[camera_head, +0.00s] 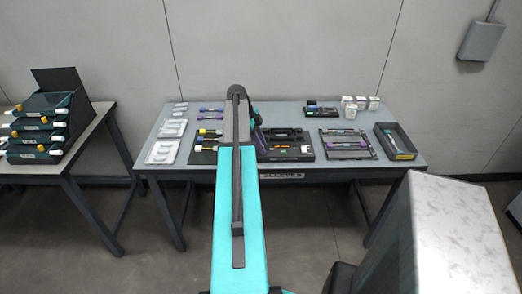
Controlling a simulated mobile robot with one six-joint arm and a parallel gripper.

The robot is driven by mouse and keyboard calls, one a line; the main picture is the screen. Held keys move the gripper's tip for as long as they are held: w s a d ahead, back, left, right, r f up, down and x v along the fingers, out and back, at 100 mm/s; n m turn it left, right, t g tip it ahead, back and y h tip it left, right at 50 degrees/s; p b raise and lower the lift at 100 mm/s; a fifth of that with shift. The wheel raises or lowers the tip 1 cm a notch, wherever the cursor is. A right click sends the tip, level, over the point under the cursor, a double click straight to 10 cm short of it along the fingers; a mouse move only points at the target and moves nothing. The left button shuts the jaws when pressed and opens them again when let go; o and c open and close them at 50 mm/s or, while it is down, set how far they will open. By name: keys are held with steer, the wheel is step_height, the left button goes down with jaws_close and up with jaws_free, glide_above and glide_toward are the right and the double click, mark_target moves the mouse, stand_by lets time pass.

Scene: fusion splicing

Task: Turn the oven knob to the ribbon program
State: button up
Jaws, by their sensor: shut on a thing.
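In the head view, a black device in a black tray (310,156) sits at the middle of the table, just right of my raised arm. It may hold the oven, but no knob can be made out at this size. My arm comes up from the bottom of the picture and covers a strip of the table left of this device.
The grey table (195,172) also bears pale trays (163,151) at left, a dark frame (371,156), a dark open box (402,155) at right and small white boxes (361,103) at back. A dark tiered rack (71,82) stands on another table at left.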

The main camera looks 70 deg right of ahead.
steer(key=m, duration=0.2)
steer(key=m+y+b, duration=0.1)
steer(key=m, duration=0.1)
steer(key=m+y+b, duration=0.1)
steer(key=shift+s+d+f+m, duration=0.15)
steer(key=shift+s+d+m, duration=0.15)
steer(key=shift+s+m, duration=0.1)
steer(key=m+y, duration=0.1)
steer(key=m, duration=0.1)
steer(key=m+t+y+b, duration=0.1)
steer(key=m, duration=0.2)
steer(key=o, duration=1)
steer(key=shift+d, duration=0.1)
steer(key=shift+w, duration=0.1)
steer(key=shift+r, duration=0.2)
